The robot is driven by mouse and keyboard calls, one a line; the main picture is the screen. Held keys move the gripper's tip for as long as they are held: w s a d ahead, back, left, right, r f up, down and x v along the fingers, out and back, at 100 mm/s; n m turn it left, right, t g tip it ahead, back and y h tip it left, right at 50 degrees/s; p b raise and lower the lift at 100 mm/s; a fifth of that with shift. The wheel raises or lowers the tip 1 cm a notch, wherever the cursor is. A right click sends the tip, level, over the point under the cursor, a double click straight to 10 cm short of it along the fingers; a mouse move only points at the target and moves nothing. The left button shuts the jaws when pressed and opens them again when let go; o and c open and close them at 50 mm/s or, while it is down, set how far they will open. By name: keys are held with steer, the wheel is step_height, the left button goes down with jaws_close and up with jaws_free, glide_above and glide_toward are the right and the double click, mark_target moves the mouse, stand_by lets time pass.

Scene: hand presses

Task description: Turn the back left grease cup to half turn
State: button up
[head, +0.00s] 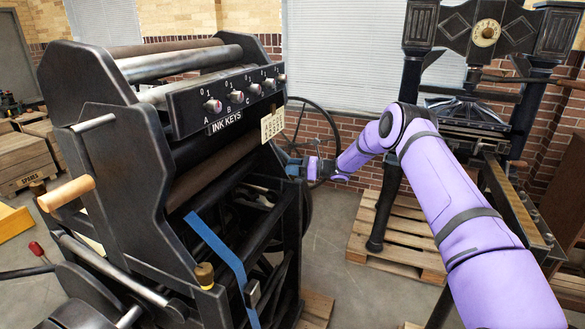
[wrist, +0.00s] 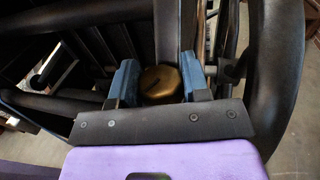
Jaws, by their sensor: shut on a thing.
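A brass grease cup (wrist: 158,84) with a dark slot in its top sits between the two blue fingers of my gripper (wrist: 159,78) in the wrist view. The fingers are shut on it, one on each side. In the head view my gripper (head: 294,166) is at the far right side of the black press (head: 115,200), and the cup it holds is hidden there. Two other brass grease cups show on the near side of the press, one at the front (head: 204,275) and one at the left (head: 38,188). The held cup's turn angle cannot be read clearly.
A numbered card (head: 272,123) hangs just above my gripper. A spoked black wheel (head: 312,135) stands behind it. A second press (head: 480,110) stands on a pallet (head: 400,240) to the right. Open floor lies between the presses.

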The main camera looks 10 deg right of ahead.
steer(key=shift+m+t+h, duration=1.2)
steer(key=shift+m+t, duration=0.3)
steer(key=shift+t, duration=0.5)
steer(key=o, duration=0.9)
steer(key=shift+d, duration=0.1)
steer(key=v, duration=1)
steer(key=shift+s+d, duration=0.25)
steer(key=shift+s, duration=0.05)
